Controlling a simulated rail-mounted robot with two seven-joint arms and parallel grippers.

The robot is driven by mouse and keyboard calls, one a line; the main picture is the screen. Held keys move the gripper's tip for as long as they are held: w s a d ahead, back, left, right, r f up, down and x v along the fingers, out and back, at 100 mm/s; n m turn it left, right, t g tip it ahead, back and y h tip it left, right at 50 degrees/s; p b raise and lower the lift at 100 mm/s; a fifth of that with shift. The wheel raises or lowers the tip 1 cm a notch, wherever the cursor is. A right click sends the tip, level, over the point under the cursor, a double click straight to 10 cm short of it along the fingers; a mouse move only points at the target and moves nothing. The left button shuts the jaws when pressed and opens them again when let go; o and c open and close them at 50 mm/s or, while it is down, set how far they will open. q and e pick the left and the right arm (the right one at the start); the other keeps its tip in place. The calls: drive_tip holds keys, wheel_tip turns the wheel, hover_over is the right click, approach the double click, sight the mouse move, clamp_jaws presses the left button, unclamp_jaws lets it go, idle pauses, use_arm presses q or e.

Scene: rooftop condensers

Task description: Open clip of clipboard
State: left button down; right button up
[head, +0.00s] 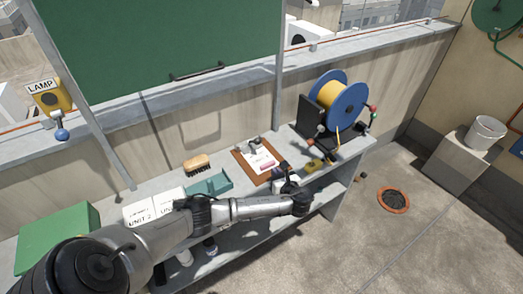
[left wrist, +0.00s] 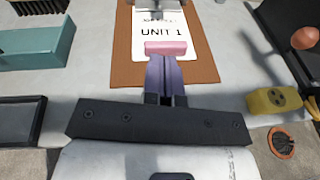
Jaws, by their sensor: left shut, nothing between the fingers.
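The brown clipboard (head: 246,167) lies flat on the bench with a white sheet marked UNIT 1 (left wrist: 160,30). Its metal clip (head: 250,147) is at the far end; in the left wrist view the clip (left wrist: 145,4) is cut by the top edge. I cannot tell whether the clip is open. A pink block (head: 268,167) sits on the sheet, also seen in the left wrist view (left wrist: 166,47). My left gripper (head: 282,168) is shut and empty over the clipboard's near part, its fingertips close to the pink block; I cannot tell whether they touch. My right gripper is not in view.
A teal tray (head: 208,184) and a brush (head: 197,164) lie left of the clipboard. A blue cable reel (head: 345,100) stands at right, with a yellow block (head: 314,164) before it. White UNIT 2 papers (head: 140,213) and a green box (head: 55,236) are farther left.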

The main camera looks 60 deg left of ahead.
sight(265, 165)
use_arm(q)
drive_tip(key=shift+a, duration=0.1)
drive_tip(key=b+x, duration=0.2)
drive_tip(key=x, duration=0.7)
drive_tip(key=shift+f+b, duration=0.15)
drive_tip(key=shift+b, duration=0.2)
drive_tip(key=a, duration=0.1)
drive_tip(key=a+r, duration=0.1)
drive_tip(key=a, duration=0.1)
drive_tip(key=shift+w+r, duration=0.2)
drive_tip(key=shift+w, duration=0.05)
drive_tip(key=shift+w+a+r, duration=0.1)
drive_tip(key=shift+a+r, duration=0.35)
drive_tip(key=shift+a, duration=0.05)
